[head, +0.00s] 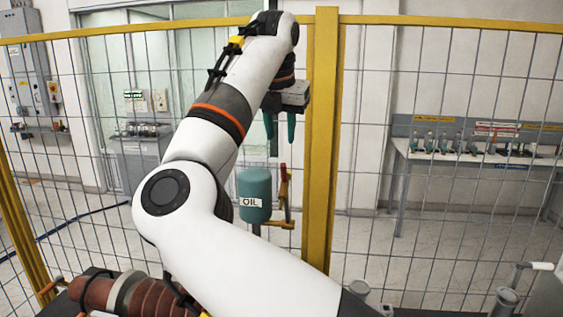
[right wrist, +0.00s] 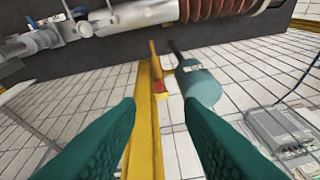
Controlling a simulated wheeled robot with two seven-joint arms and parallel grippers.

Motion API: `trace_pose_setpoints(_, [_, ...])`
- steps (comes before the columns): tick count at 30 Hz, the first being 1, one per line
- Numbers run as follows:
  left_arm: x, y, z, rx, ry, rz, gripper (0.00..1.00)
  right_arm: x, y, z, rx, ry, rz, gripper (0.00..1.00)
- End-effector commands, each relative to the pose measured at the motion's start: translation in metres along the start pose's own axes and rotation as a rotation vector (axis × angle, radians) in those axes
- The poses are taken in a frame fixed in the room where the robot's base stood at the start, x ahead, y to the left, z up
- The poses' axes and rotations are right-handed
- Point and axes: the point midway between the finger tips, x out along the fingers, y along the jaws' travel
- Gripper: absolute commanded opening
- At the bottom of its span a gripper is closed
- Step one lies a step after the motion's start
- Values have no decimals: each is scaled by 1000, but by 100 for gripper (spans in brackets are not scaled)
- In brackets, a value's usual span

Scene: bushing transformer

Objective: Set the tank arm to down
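The tank (head: 254,192) is a teal cylinder with an "OIL" label, mounted by the yellow fence post. It also shows in the right wrist view (right wrist: 202,87), beyond the fingers. The tank arm (head: 285,190) is a thin red and yellow lever just right of the tank, roughly vertical in the head view; I cannot tell which end is its pivot. It also shows in the right wrist view (right wrist: 158,84), ahead of the gap between the fingers. My right gripper (head: 280,127) is open and empty, above the tank and apart from it. My left gripper is not in view.
A yellow post (head: 321,130) and wire mesh fence stand close behind the tank. A brown ribbed bushing (head: 150,297) lies at the lower left. A workbench with tools (head: 480,158) stands beyond the fence. My right arm covers much of the middle.

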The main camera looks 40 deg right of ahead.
Motion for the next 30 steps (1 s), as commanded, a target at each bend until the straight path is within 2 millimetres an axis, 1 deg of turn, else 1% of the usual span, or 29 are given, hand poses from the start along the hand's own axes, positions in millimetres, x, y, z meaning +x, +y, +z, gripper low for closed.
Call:
trace_pose_setpoints(1, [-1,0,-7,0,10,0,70,2,0,0,0,-1,1,34])
trace_pose_setpoints(5, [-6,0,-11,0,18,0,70,13,0,0,0,-3,2,34])
trace_pose_setpoints(8, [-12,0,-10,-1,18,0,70,29,0,0,0,-3,3,34])
trace_pose_setpoints(15, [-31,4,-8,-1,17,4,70,77,0,-1,-1,-3,5,34])
trace_pose_setpoints(18, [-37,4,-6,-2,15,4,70,94,0,-1,0,-3,5,34])
trace_pose_setpoints(21, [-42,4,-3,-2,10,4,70,107,0,-1,-1,-2,3,34])
trace_pose_setpoints(24, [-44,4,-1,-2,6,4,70,115,0,0,0,-2,2,34])
trace_pose_setpoints(30, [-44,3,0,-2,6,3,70,120,0,0,0,1,1,34])
